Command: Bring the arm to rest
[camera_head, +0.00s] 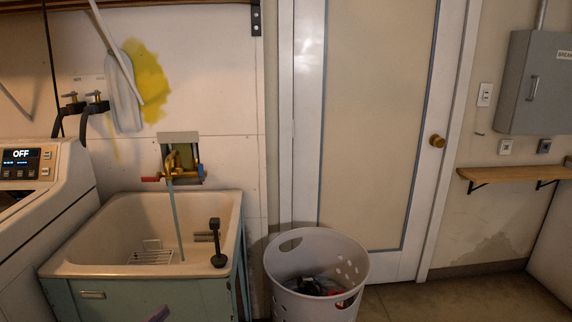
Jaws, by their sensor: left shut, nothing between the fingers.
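Only a small purplish tip shows at the bottom edge of the head view, in front of the sink cabinet. It seems to be the end of my left gripper (158,314). It is shut, with nothing seen in it, and the rest of that arm is out of the picture. My right gripper is not in view.
A utility sink (66,270) with a wire rack and a dark upright object (217,246) stands at left, beside a white machine (25,215) reading OFF. A white basket (318,246) holding dark items stands right of it. Floor at right is clear, below a wooden shelf (510,173).

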